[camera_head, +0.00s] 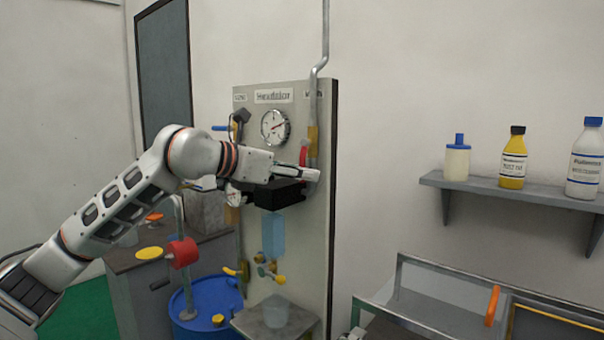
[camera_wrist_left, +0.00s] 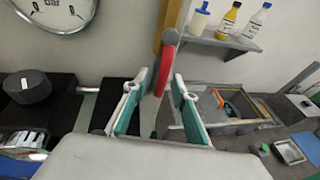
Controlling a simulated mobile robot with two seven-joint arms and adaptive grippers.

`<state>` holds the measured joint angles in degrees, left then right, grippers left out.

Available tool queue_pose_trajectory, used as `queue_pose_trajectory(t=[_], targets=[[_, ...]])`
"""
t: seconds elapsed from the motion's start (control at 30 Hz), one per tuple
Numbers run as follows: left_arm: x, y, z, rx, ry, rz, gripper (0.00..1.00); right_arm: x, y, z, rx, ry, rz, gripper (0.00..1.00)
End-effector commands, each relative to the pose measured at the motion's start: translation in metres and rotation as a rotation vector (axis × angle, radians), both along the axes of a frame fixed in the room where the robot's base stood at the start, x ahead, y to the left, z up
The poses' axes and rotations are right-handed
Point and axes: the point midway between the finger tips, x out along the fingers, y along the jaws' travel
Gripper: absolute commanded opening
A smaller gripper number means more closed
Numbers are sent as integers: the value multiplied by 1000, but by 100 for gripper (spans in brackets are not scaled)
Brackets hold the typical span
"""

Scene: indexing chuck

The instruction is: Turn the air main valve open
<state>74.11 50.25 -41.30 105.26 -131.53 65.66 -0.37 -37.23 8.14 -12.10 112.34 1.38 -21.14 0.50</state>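The upright panel (camera_head: 290,95) carries a vertical grey pipe with a yellow section and a red lever (camera_head: 303,153), which I take as the air main valve handle. In the left wrist view the red lever (camera_wrist_left: 165,68) hangs down from the yellow part. My left gripper (camera_head: 311,174) is at the panel's right side, just below the lever. In the wrist view its green-padded fingers (camera_wrist_left: 160,82) are apart, with the lever's lower end between the tips and a gap visible beside it. Contact cannot be told.
A round gauge (camera_head: 275,127) and a black block (camera_head: 278,195) sit on the panel near my gripper. A blue drum (camera_head: 205,310) stands below. A shelf (camera_head: 520,190) with bottles is on the right wall, above a grey bench with an orange handle (camera_head: 492,306).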

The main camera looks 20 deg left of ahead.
Motion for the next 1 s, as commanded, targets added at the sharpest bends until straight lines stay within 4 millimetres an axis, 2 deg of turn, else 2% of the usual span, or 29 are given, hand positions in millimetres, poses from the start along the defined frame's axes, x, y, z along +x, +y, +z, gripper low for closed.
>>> queue_pose_trajectory(t=[0.5, 0.7, 1.0], targets=[[-77, 47, 25, 3, -2, 3, 27, 1, 1, 1, 4, -3, -1, 40], [-92, 56, 30, 1, -1, 2, 27, 1, 1, 1, 4, -3, -1, 40], [-95, 57, 31, 1, -1, 1, 27, 1, 2, 1, 4, -3, 0, 40]])
